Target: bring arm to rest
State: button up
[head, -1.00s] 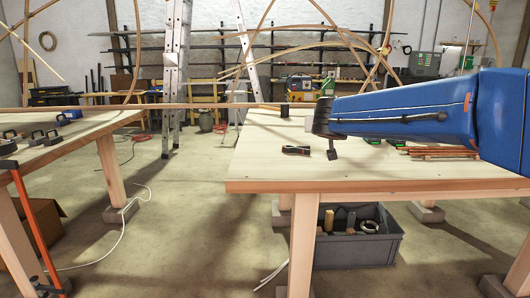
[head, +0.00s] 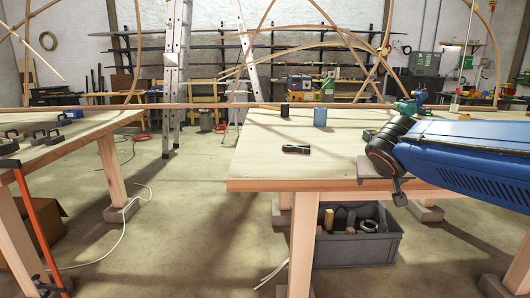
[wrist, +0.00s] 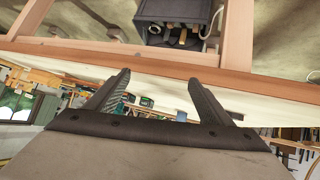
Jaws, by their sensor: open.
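My blue arm reaches in from the right in the head view. My gripper (head: 378,180) is at its end, over the front right part of the right-hand table (head: 262,168). In the wrist view my gripper (wrist: 160,97) shows two dark fingers spread apart with nothing between them. The table's front edge (wrist: 175,66) runs across beyond the fingertips in that view.
A dark hand tool (head: 296,150), a black block (head: 284,110) and a blue container (head: 320,116) are on the right-hand table. A grey crate (head: 352,251) stands beneath it. A long lath (head: 215,105) spans the gap between the tables. A ladder (head: 177,75) stands behind.

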jog(key=s+a+f+n+g+y, duration=0.1)
jog(key=s+f+g+y, duration=0.1)
jog(key=s+f, duration=0.6)
jog(key=s+a+f+n+g+y, duration=0.1)
jog(key=s+f, duration=0.7)
jog(key=s, duration=1)
jog(key=shift+a+n+g+y, duration=0.3)
jog(key=shift+g+y, duration=0.3)
jog(key=shift+g, duration=0.2)
jog(key=shift+f, duration=0.1)
